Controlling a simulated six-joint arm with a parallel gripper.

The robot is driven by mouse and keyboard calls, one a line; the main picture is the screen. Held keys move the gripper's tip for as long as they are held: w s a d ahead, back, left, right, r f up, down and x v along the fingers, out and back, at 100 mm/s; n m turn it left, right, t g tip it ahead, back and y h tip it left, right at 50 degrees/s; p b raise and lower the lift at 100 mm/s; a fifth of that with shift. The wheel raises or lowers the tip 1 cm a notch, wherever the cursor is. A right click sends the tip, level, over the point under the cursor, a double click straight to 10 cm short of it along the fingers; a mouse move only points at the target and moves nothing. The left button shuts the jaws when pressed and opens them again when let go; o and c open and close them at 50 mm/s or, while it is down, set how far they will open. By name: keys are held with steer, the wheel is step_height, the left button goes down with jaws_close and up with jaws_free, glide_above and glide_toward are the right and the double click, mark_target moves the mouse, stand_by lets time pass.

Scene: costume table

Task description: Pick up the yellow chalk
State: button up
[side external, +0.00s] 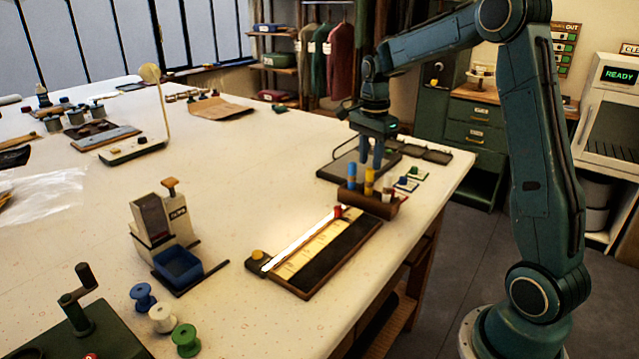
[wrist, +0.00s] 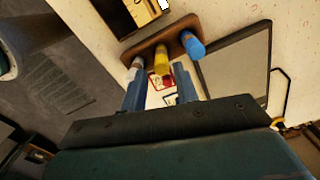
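The yellow chalk (side external: 369,181) stands upright in a brown wooden holder (side external: 372,205), between a blue chalk (side external: 351,174) and a white chalk (side external: 388,183). My gripper (side external: 371,162) is just above the yellow chalk, fingers pointing down. In the wrist view my gripper (wrist: 159,80) is open and empty, and the yellow chalk (wrist: 160,62) shows in line with the gap between the fingers. The white chalk (wrist: 136,68) shows close by the left fingertip, and the blue chalk (wrist: 191,45) lies beyond the right one. I cannot tell whether the fingers touch anything.
A dark flat plate (side external: 338,167) lies behind the holder. Small coloured cards (side external: 405,184) lie to its right, near the table edge. A long board with pale strips (side external: 322,253) and a small red piece (side external: 338,212) lie in front. The table's middle is mostly clear.

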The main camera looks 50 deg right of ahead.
mark_target(370, 169)
steer(key=shift+f, duration=0.85)
steer(key=shift+d+f, duration=0.15)
steer(key=shift+f, duration=2.4)
jaws_close()
steer(key=shift+r, duration=0.15)
step_height(370, 169, up, 20)
